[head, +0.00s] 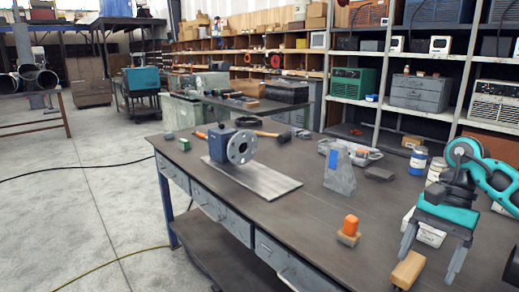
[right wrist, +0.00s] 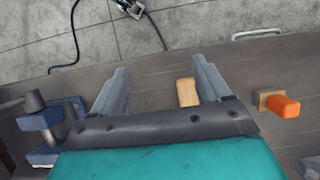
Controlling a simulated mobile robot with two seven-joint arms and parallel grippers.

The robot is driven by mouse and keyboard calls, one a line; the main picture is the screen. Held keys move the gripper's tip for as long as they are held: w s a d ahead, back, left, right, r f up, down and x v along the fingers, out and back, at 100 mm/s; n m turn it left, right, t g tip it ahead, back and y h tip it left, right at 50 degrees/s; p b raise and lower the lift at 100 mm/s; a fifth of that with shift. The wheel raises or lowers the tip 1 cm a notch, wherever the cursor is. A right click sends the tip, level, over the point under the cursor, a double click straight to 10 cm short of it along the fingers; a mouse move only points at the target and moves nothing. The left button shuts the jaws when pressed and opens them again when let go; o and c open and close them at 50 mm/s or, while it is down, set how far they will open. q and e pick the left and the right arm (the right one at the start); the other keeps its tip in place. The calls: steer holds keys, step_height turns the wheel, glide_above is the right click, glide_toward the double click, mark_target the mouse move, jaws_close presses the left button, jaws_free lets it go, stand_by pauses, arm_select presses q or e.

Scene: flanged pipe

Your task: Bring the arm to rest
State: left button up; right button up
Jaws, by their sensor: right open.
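My right gripper (head: 431,262) hangs over the near right part of the workbench, with its teal body above and two grey fingers pointing down. The fingers are spread wide. A light wooden block (head: 408,270) lies on the bench near them. In the right wrist view, the open right gripper (right wrist: 160,84) shows the wooden block (right wrist: 188,92) in the gap, nearer one finger; I see no grip on it. The flanged pipe (head: 240,147), a blue body with a round grey flange, rests on a grey plate (head: 255,182). My left gripper is not in view.
An orange-topped wooden block (head: 349,229) stands left of the gripper. A grey angled stand (head: 340,172) and cans (head: 418,160) are further back. A blue vise-like tool (right wrist: 45,125) shows in the right wrist view. The bench's front middle is clear.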

steer(key=s+a+f+m+t+y, duration=0.25)
steer(key=a+m+y, duration=0.55)
steer(key=a, duration=0.4)
steer(key=s+a+f+m+t+y, duration=0.1)
steer(key=a+m+t+y, duration=0.2)
steer(key=a+m+y, duration=0.7)
steer(key=d+f+m+t+h, duration=0.2)
steer(key=f+m+t+h, duration=0.45)
steer(key=m, duration=0.85)
steer(key=d+f+m+t+h, duration=0.3)
steer(key=f+m+t+h, duration=0.35)
steer(key=m, duration=0.85)
steer(key=s+d+f+m+g+h, duration=0.2)
steer(key=s+f+m+h, duration=0.1)
steer(key=s+f+m, duration=0.2)
steer(key=s+d+f+m+g+h, duration=0.2)
steer(key=s+f+m+h, duration=0.1)
steer(key=s+f+m, duration=0.3)
steer(key=shift+s+m+g+h, duration=0.3)
steer(key=shift+s+g, duration=0.05)
steer(key=shift+s, duration=0.1)
